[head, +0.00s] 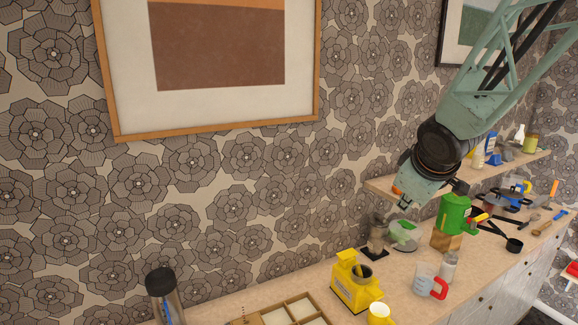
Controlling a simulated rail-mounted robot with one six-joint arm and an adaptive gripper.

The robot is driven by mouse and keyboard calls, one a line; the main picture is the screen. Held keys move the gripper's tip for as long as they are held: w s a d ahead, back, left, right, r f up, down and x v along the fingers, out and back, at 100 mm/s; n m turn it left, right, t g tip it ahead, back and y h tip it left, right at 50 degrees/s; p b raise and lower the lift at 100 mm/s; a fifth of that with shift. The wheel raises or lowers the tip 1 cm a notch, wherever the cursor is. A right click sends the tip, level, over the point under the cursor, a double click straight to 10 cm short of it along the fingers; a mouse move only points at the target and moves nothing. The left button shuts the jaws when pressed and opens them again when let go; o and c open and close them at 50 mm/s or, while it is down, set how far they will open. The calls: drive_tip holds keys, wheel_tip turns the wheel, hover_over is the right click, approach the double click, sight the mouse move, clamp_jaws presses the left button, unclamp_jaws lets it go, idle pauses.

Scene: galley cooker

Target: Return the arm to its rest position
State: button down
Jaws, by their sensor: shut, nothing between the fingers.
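My arm, pale teal with a dark wrist joint (440,147), reaches in from the upper right of the head view. Its end hangs in the air in front of the narrow wall shelf and above the counter. My gripper (461,187) shows only as a small dark part beside the teal wrist housing (420,190). It is shut and empty. Its fingertips are too small and too hidden to make out.
The wall shelf (381,188) carries several bottles. Framed pictures (215,128) hang above.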

drive_tip(key=s+a+f+m+g+b, duration=0.1)
drive_tip(key=s+a+m+b, duration=0.1)
drive_tip(key=s, duration=1.2)
drive_tip(key=s+a+f+m+g+y+b, duration=0.1)
drive_tip(key=s+a+m+b, duration=0.2)
drive_tip(key=s, duration=1.2)
drive_tip(key=s+a+f+m+g+b, duration=0.1)
drive_tip(key=s+a, duration=0.4)
drive_tip(key=s, duration=1)
drive_tip(key=shift+f+m+g+y+b, duration=0.15)
drive_tip(key=shift+m+g+y+b, duration=0.25)
drive_tip(key=shift+m+g+b, duration=0.45)
drive_tip(key=shift+w+a+t, duration=0.1)
drive_tip(key=shift+w+t, duration=0.05)
drive_tip(key=shift+t, duration=0.1)
